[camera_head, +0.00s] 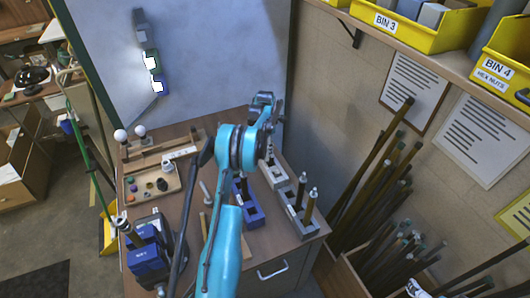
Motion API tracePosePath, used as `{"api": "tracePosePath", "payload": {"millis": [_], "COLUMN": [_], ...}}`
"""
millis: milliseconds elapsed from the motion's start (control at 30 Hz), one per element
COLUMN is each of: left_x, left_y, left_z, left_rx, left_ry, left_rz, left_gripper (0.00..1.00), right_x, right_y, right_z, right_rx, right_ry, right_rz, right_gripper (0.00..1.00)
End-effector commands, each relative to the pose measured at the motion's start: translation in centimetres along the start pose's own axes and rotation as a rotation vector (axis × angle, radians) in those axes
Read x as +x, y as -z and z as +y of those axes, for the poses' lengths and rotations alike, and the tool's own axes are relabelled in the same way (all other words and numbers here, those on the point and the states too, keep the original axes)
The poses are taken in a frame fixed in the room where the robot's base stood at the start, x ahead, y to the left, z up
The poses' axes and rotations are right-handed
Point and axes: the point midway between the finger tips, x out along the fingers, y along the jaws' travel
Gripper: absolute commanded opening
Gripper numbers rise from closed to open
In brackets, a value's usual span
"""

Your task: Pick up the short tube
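A cyan arm, which I take for my left, comes in from the bottom just left of centre. Its dark gripper (263,104) is above the back of the workbench; its fingers are too small and unclear to tell open from shut. Two upright tubes with pale tips, one at the back (301,186) and one in front (309,208), stand in a long grey holder (294,219) at the bench's right side. I cannot tell which is the short tube. A pale block (279,177) and a blue block (251,215) stand near the arm, which partly hides them. My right gripper is not in view.
The workbench (187,238) has a wooden tray (131,188) of small coloured parts and two white bulbs at back left. A blue and dark fixture (148,258) stands at front left. Long rods crowd the floor at right, below a shelf with yellow bins (420,37).

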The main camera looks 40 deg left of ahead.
Motion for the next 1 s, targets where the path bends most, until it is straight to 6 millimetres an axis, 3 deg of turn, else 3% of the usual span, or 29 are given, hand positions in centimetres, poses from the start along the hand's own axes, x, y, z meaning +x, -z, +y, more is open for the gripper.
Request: {"api": "tracePosePath", "payload": {"millis": [100,300,667,1000], "left_x": [-0.1,-0.1,-0.5,-6.8], "left_y": [0.0,0.0,0.0,0.0], "left_z": [0.0,0.0,0.0,0.0], "left_rx": [0.001,0.001,0.001,0.001], "left_ry": [0.000,0.000,0.000,0.000], "left_rz": [0.000,0.000,0.000,0.000], "left_gripper": [0.45,0.00,0.00,0.00], "right_x": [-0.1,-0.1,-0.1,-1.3], "right_y": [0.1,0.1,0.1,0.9], "right_z": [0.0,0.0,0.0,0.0], "right_rx": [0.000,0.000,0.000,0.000], "right_ry": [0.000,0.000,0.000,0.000], "right_rz": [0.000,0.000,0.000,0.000], "right_gripper": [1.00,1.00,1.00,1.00]}}
